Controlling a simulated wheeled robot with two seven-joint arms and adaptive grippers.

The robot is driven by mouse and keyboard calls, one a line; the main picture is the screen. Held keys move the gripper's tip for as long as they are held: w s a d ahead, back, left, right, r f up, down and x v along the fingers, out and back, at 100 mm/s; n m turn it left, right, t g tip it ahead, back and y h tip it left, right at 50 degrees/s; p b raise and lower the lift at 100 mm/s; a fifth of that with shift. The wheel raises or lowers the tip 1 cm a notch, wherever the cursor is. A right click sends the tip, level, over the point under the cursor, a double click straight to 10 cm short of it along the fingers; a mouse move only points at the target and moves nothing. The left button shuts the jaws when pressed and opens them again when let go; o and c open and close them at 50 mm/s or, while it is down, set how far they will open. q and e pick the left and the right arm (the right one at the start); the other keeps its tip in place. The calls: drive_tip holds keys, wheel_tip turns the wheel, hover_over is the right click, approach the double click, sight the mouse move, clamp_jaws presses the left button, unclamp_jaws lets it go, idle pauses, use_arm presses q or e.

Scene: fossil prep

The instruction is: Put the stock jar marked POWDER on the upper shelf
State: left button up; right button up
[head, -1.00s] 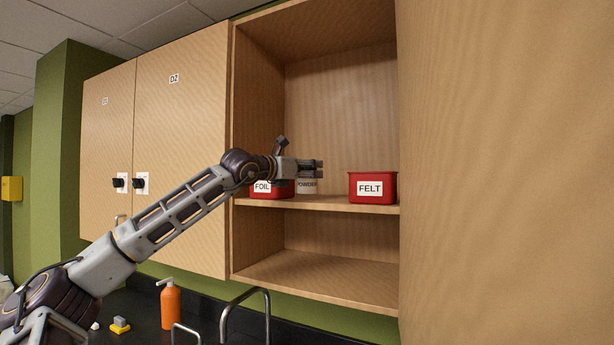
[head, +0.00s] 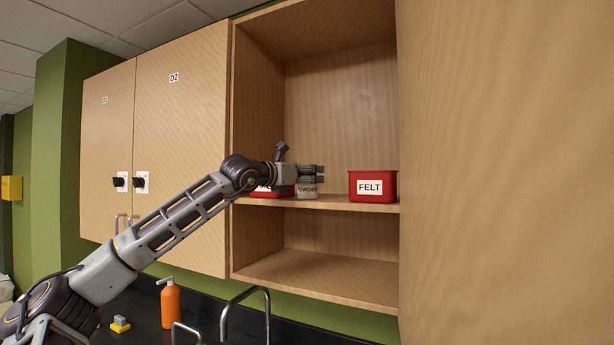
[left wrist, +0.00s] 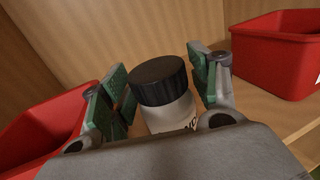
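The POWDER jar (head: 307,190) is pale with a dark-lettered label. It stands upright at the upper shelf (head: 336,203), between two red bins, its base at or just above the board. In the left wrist view its black lid (left wrist: 158,80) and pale body (left wrist: 170,115) are between green finger pads. My left gripper (head: 312,173) reaches in from the left and covers the jar's top in the head view. My right gripper is not in view.
The red FELT bin (head: 373,187) stands right of the jar. Another red bin (head: 270,194) is left, partly behind my arm. The lower shelf (head: 320,278) is empty. Closed cabinet doors (head: 180,160) are left; an orange bottle (head: 170,305) stands on the counter below.

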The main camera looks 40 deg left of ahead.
use_arm(q)
drive_tip(key=shift+r, duration=0.15)
drive_tip(key=s+b, duration=0.5)
drive_tip(key=s, duration=0.7)
idle(0.6)
drive_tip(key=shift+d, duration=0.1)
idle(0.7)
